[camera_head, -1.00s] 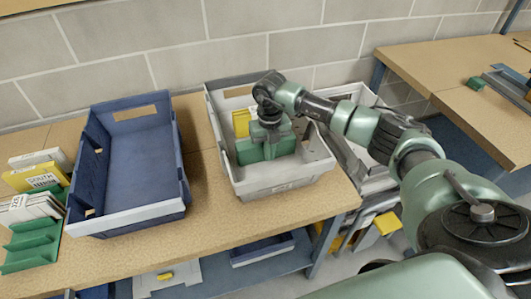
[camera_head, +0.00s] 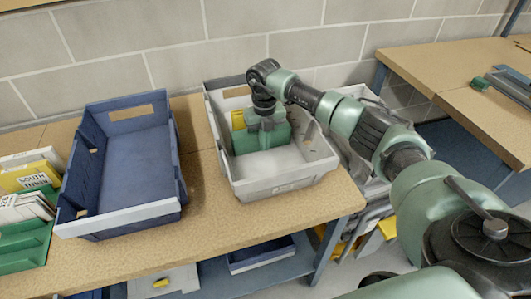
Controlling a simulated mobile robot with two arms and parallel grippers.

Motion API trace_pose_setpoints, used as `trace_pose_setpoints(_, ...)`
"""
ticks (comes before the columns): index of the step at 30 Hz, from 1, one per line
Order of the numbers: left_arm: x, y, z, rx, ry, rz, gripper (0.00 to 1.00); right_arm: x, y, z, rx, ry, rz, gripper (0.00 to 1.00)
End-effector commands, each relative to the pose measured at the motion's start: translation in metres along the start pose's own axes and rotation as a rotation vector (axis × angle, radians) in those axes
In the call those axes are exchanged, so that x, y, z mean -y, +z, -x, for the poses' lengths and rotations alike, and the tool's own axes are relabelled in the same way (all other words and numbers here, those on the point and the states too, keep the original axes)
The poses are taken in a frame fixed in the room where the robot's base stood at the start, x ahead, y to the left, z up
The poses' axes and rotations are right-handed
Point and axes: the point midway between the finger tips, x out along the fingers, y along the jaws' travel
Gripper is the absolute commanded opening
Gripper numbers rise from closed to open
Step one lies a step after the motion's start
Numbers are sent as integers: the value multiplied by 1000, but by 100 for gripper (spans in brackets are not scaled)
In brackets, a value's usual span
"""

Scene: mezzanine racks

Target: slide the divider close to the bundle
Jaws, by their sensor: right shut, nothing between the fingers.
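A green divider (camera_head: 247,143) stands across the inside of the grey tray (camera_head: 285,184). A yellow bundle (camera_head: 238,119) stands behind it, near the tray's back left; much of the bundle is hidden. Little or no gap shows between the two, but I cannot tell if they touch. My right gripper (camera_head: 268,123) reaches down into the tray at the divider. It is shut with nothing held, and its fingertips are hard to make out against the green. My left gripper is out of view.
An empty blue tub (camera_head: 135,165) stands left of the tray on the wooden bench (camera_head: 215,235). Cards in a green rack (camera_head: 25,245) are at the far left. A block wall is behind. The front of the grey tray is empty.

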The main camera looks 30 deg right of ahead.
Motion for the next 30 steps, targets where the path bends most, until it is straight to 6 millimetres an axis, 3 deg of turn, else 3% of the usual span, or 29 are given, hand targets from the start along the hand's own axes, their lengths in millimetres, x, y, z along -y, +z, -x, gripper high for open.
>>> trace_pose_setpoints(30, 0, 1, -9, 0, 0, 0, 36, 0, 10, 0, 0, 0, -1, 0)
